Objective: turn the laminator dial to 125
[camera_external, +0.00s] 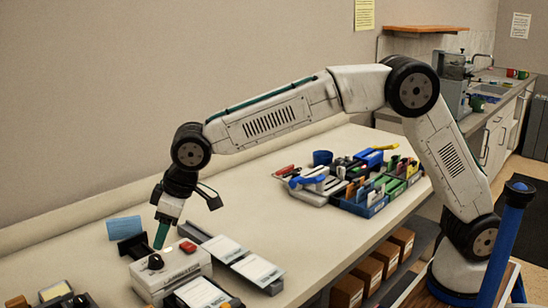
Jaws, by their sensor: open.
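The laminator (172,275) is a white box with dark lettering on its front, at the lower left of the counter. A dark round dial (155,262) sits on its upper side, and a red button (188,246) is to the right of it. The number at the dial is too small to read. My gripper (162,238) points down just above the dial, open, with a teal finger near it. I cannot tell whether it touches the dial. The second finger is not clearly seen.
Grey trays with white sheets (228,248) lie right of the laminator. A blue card (125,227) stands behind it. Blue organiser bins (365,205) with stationery stand further right, beside a blue cup (322,157). The counter between the trays and bins is clear.

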